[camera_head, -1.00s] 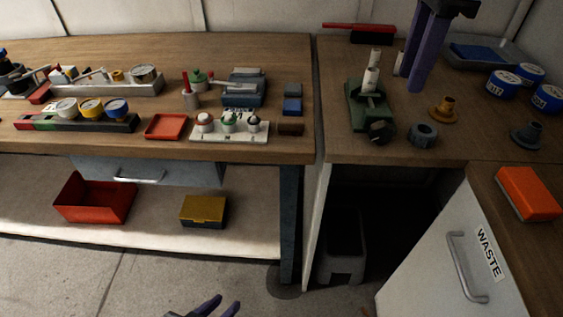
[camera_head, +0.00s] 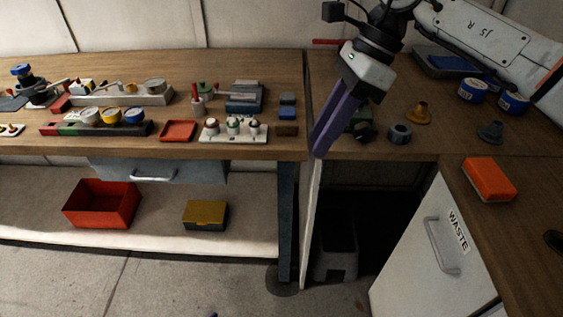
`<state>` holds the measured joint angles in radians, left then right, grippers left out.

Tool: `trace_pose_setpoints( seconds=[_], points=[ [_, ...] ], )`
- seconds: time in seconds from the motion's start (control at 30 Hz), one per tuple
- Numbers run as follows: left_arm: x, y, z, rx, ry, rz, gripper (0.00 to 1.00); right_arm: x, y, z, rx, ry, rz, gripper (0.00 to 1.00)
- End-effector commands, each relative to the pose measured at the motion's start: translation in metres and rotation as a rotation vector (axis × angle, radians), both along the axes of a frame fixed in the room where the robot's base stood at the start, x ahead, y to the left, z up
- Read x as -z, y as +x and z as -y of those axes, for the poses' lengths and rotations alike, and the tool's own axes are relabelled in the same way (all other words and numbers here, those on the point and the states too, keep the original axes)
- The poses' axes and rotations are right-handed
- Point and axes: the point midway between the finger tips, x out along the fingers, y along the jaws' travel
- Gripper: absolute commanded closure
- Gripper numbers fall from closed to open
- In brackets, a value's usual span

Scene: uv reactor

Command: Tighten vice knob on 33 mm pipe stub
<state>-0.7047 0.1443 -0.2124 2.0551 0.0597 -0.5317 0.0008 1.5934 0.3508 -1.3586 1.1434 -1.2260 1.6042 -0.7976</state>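The green vice (camera_head: 363,116) stands on the right bench, mostly hidden behind my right gripper. Its dark round knob (camera_head: 365,133) shows just right of the purple fingers. The pale pipe stub is hidden behind the gripper. My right gripper (camera_head: 318,146) points down and left, with its fingertips in front of the bench edge, left of the knob. From this angle the fingers overlap, and I cannot tell if they are open. I see nothing held at the tips. Of my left gripper only a tiny tip (camera_head: 214,315) shows at the bottom edge.
A grey ring-shaped nut (camera_head: 399,133), a brass flanged fitting (camera_head: 418,113) and a grey one (camera_head: 490,131) stand right of the vice. Blue-topped tins (camera_head: 472,90) are farther right. An orange box (camera_head: 488,179) lies above the WASTE cabinet (camera_head: 425,240). The left bench is crowded.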

Motion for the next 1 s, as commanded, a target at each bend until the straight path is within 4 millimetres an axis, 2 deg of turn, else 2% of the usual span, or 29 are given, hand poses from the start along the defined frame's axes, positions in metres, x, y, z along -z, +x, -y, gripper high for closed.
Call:
trace_pose_setpoints(
  seconds=[0.2,0.4,0.6,0.9,1.0],
  points=[
    [0.001,0.0,0.0,0.0,0.0,0.0,0.73,0.017,-0.016,-0.034,0.016,0.123,-0.073,0.73],
    [0.001,0.0,0.0,0.0,0.0,0.0,0.73,0.025,-0.028,-0.058,0.037,0.216,-0.133,0.73],
    [0.001,0.0,0.0,0.0,0.0,0.0,0.73,0.027,-0.033,-0.068,0.048,0.256,-0.158,0.73],
    [0.001,0.0,0.0,0.0,0.0,0.0,0.73,0.027,-0.033,-0.069,0.049,0.258,-0.16,0.73],
    [0.002,0.0,0.0,0.0,0.0,-0.001,0.73,0.03,-0.038,-0.075,0.055,0.283,-0.181,0.73]
  ],
)
